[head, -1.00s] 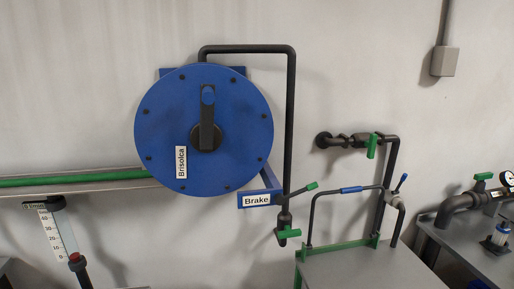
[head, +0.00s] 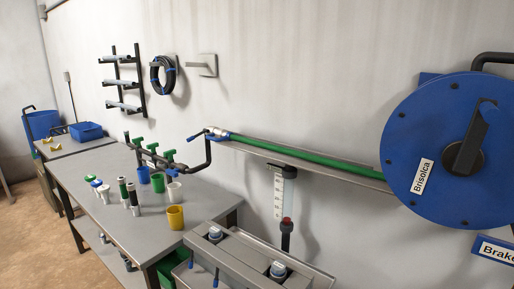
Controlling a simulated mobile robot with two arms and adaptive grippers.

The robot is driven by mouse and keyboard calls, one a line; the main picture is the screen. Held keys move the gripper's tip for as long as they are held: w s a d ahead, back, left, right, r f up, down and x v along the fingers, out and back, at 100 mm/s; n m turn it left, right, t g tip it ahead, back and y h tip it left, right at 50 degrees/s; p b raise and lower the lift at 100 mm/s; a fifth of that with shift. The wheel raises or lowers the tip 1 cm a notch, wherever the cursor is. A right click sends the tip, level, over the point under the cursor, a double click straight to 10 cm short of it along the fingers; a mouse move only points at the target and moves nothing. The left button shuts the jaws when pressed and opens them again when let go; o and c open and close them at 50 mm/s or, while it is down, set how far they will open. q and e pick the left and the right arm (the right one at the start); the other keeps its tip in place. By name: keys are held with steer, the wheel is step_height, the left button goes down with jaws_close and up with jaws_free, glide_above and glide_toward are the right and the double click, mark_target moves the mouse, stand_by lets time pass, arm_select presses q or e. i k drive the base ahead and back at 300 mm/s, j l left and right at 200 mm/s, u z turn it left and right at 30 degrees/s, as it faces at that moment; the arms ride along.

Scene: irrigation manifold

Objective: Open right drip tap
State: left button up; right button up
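A dark pipe manifold (head: 181,171) with several green tap handles stands along the back of the grey bench, left of centre. The rightmost green handle (head: 168,156) sits beside the pipe bend. The handles are small here, and I cannot tell whether each tap is open or shut. Neither of my grippers shows in this view.
The grey bench (head: 115,215) also holds a yellow cup (head: 175,218) and several dark and white bottles. A grey tray unit (head: 240,252) stands at the bench's right. A blue reel (head: 440,150) hangs at right. Brown floor (head: 50,235) is open at lower left.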

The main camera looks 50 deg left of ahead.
mark_target(169, 153)
steer(key=u, duration=2.2)
steer(key=i+j+z, duration=0.1)
